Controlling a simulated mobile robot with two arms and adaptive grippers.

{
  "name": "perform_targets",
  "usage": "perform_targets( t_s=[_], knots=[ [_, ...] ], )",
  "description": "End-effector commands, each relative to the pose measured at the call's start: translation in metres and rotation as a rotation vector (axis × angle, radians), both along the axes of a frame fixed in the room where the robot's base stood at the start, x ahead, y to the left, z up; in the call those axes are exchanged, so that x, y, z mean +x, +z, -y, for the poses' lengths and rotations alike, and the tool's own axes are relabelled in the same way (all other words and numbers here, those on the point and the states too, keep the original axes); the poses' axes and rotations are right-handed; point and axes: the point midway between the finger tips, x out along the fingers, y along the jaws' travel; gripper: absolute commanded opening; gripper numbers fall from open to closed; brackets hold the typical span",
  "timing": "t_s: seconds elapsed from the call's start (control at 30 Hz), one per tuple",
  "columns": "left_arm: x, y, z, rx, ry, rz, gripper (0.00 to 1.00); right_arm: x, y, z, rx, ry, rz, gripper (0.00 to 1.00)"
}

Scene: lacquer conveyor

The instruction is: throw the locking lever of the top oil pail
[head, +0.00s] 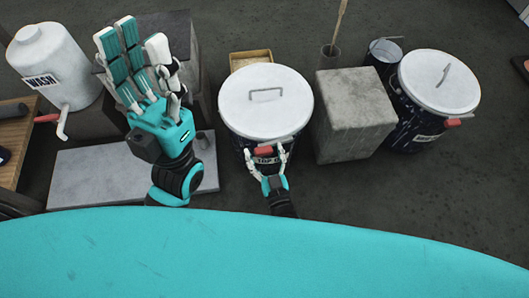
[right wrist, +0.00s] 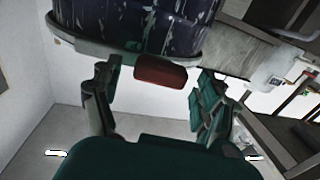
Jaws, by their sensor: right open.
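The top oil pail (head: 266,105) is a dark, paint-splashed drum with a white lid and wire handle, in the middle of the head view. Its locking lever has a red grip (head: 264,150) on the near side of the rim; the red grip (right wrist: 160,76) also shows in the right wrist view, beside the metal band. My right gripper (head: 267,158) is open, with its fingers on either side of the red grip; I cannot tell whether they touch it. My left gripper (head: 135,45) is raised at the left, fingers spread, open and empty.
A grey stone block (head: 352,115) stands close right of the pail. Beyond it is another white-lidded pail (head: 440,82) with a red-gripped lever. A white wash tank (head: 52,62) is at far left. A pale slab (head: 90,178) lies below my left gripper.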

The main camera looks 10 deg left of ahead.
Motion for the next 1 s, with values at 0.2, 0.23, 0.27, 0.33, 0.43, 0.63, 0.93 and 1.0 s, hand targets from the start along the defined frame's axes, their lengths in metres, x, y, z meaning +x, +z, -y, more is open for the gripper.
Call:
perform_targets(
  t_s=[0.2, 0.23, 0.27, 0.33, 0.43, 0.63, 0.93, 1.0],
  knots=[
    [0.0, 0.002, -0.001, -0.001, 0.003, 0.009, 0.36, 0.0, 0.003, 0.0, 0.001, -0.001, 0.001, 0.76],
    [0.0, 0.002, -0.001, 0.0, 0.003, 0.009, 0.36, 0.0, 0.005, 0.0, 0.001, -0.001, 0.001, 0.76],
    [0.0, 0.002, -0.001, 0.0, 0.002, 0.008, 0.36, 0.0, 0.007, 0.0, 0.001, -0.001, 0.001, 0.76],
    [0.0, 0.002, 0.0, 0.0, 0.002, 0.007, 0.36, -0.001, 0.015, 0.0, 0.001, -0.001, 0.001, 0.76],
    [0.0, 0.001, 0.0, 0.0, 0.002, 0.006, 0.36, -0.001, 0.03, 0.001, 0.002, -0.002, 0.002, 0.76],
    [0.0, 0.001, 0.0, 0.001, 0.001, 0.004, 0.36, 0.0, 0.066, 0.0, 0.002, -0.001, 0.002, 0.76],
    [0.0, 0.001, 0.0, 0.002, 0.0, 0.005, 0.36, 0.0, 0.098, 0.0, 0.0, 0.001, 0.0, 0.76],
    [0.0, 0.001, 0.0, 0.002, 0.0, 0.004, 0.36, 0.0, 0.1, 0.0, 0.0, 0.001, 0.0, 0.76]
  ],
)
